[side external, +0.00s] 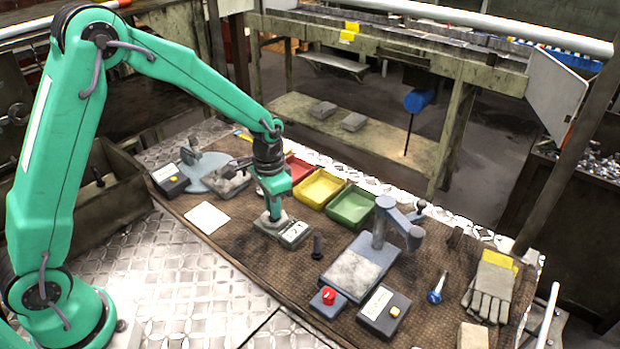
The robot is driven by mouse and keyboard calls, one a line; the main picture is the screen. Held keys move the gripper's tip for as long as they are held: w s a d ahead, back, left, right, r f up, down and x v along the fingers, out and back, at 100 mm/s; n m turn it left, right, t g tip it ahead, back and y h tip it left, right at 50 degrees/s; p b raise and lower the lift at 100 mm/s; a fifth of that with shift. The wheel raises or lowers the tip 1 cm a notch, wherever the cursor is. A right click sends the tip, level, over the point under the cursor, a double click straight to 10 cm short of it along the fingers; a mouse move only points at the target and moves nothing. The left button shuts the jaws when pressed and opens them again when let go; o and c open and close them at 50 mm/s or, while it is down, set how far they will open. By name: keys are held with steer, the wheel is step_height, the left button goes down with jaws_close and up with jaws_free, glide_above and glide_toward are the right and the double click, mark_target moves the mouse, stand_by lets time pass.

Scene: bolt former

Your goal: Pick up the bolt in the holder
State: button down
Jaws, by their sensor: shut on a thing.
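My gripper (273,214) points straight down, low over a small grey device (293,233) with a pale display, near the middle of the brown mat. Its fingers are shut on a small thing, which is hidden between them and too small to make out. A dark bolt-like piece (317,242) stands upright on the mat just right of the device, apart from my gripper. I cannot tell for sure which piece is the holder.
Red (299,169), yellow (321,187) and green (351,206) trays line the mat's back edge. A grey press (378,245) stands right, with a red-button box (328,302) in front. Gloves (490,287) and a blue-handled tool (436,290) lie farther right. A white card (206,217) lies left.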

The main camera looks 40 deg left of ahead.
steer(key=shift+r, duration=0.1)
steer(key=shift+r, duration=0.35)
step_height(320, 180, up, 3)
steer(key=s+d+r, duration=0.7)
steer(key=d, duration=0.2)
steer(key=shift+d, duration=0.2)
